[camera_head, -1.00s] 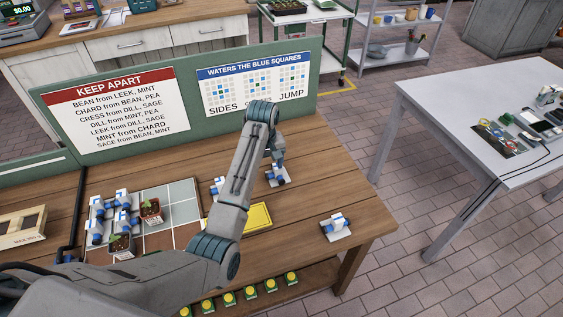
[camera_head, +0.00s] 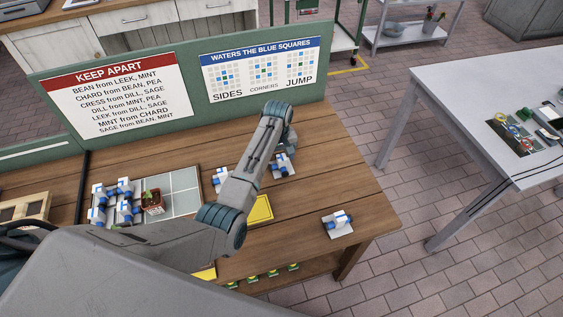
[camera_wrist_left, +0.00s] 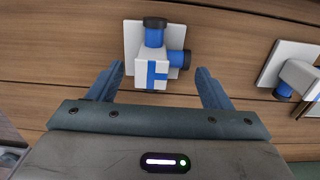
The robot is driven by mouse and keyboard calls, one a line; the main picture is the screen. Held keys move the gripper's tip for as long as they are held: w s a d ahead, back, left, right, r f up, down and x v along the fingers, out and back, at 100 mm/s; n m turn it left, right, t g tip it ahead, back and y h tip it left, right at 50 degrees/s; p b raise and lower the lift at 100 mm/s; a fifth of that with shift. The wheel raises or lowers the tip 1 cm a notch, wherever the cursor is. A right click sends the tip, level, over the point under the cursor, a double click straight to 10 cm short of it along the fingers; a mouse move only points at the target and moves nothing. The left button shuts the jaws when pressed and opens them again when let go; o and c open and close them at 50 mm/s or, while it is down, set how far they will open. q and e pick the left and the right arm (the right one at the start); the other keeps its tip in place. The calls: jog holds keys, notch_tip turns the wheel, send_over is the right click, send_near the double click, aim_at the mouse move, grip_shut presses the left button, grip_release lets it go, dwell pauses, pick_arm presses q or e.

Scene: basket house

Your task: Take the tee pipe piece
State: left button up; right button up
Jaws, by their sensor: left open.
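In the head view my left gripper (camera_head: 287,148) is at a blue-and-white piece (camera_head: 280,171) on the wooden table, partly hidden by the wrist. Similar pieces stand left (camera_head: 221,180) and at the right front (camera_head: 338,222); I cannot tell which are tees. My right gripper is not in view.
A yellow plate (camera_head: 262,209) lies beside my arm. A green board with signs (camera_head: 127,95) stands behind. Bare wood (camera_head: 350,165) lies to the right.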

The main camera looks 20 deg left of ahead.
pick_arm(q)
jog(key=shift+s+f, duration=0.15)
jog(key=shift+f, duration=1.05)
jog(key=c, duration=1.1)
jog(key=shift+r, duration=0.1)
